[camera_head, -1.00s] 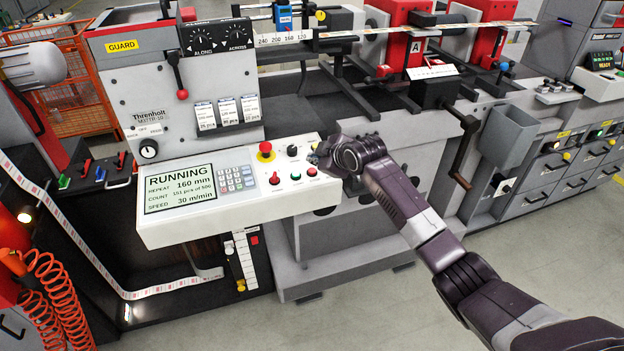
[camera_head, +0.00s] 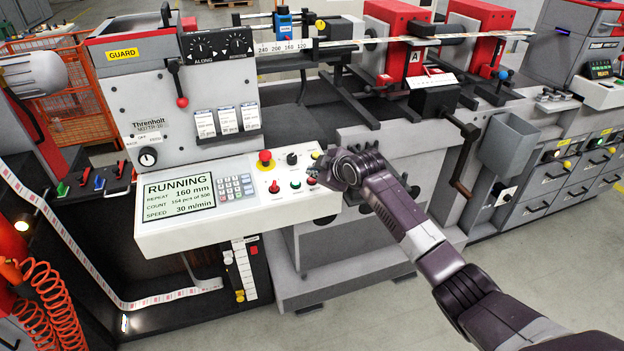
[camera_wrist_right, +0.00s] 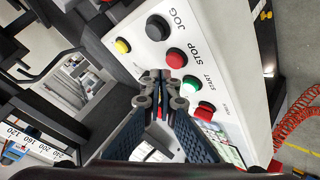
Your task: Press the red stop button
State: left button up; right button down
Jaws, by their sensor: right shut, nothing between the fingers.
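The red stop button (camera_wrist_right: 176,58) is on the white control panel (camera_wrist_right: 140,40), between the black JOG button (camera_wrist_right: 158,27) and the green START button (camera_wrist_right: 191,85). In the head view the stop button (camera_head: 311,181) shows just below my right gripper (camera_head: 319,172). My right gripper is shut and empty. In the right wrist view its fingertips (camera_wrist_right: 161,76) are close to the lower left of the stop button. I cannot tell whether they touch it. My left gripper is not in view.
A red emergency mushroom button (camera_head: 265,158) and another red button (camera_head: 274,187) are on the same panel. The display (camera_head: 179,194) reads RUNNING. A crank handle (camera_head: 463,172) hangs to the right of my right arm. A yellow button (camera_wrist_right: 122,45) is near the gripper.

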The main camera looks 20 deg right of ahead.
jog(key=shift+f, duration=0.15)
dwell(0.5)
jog(key=shift+f, duration=0.3)
jog(key=shift+w+f+b, duration=0.1)
jog(key=shift+f+b, duration=0.25)
jog(key=shift+f, duration=0.15)
dwell(0.9)
jog(key=shift+r+p, duration=0.9)
jog(key=shift+p, duration=0.1)
jog(key=r+p, duration=0.2)
jog(key=s+r+p, duration=0.1)
jog(key=r+p, duration=0.2)
dwell(0.4)
